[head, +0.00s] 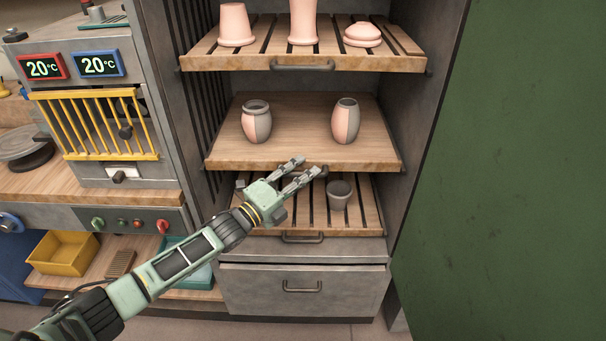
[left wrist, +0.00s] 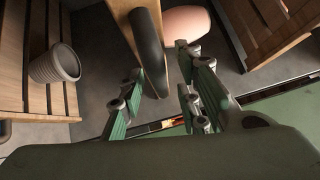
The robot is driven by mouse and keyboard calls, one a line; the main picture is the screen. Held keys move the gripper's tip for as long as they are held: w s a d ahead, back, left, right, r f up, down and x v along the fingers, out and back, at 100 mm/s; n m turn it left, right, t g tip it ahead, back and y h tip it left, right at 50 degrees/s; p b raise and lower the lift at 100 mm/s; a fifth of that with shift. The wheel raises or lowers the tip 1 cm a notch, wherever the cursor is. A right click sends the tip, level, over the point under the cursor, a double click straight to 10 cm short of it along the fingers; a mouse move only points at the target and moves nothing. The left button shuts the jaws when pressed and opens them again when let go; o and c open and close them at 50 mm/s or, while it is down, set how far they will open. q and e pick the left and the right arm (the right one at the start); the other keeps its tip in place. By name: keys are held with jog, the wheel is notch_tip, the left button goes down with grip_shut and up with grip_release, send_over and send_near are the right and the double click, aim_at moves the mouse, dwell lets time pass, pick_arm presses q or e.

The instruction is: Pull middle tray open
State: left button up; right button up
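The middle tray (head: 300,122) is a plain wooden board with a worn front edge. Two pots, each part grey and part pink, stand on it: one at the left (head: 256,122), one at the right (head: 345,121). My left gripper (head: 307,168) is at the middle of the tray's front edge, fingers apart. In the left wrist view, a dark handle bar (left wrist: 149,50) runs along the tray's edge (left wrist: 153,12) and lies between the open fingers (left wrist: 160,64). Whether a finger touches it is unclear. In the head view my gripper hides most of that handle. My right gripper is out of view.
A slatted top tray (head: 302,62) with pink pieces juts out above. A slatted lower tray (head: 362,213) with a grey pot (head: 339,194) is below, over a metal drawer (head: 300,290). A yellow-barred oven (head: 95,124) stands left. A green panel (head: 510,150) fills the right.

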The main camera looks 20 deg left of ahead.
pick_arm(q)
jog(key=shift+w, duration=0.1)
jog(key=shift+c, duration=0.4)
grip_shut()
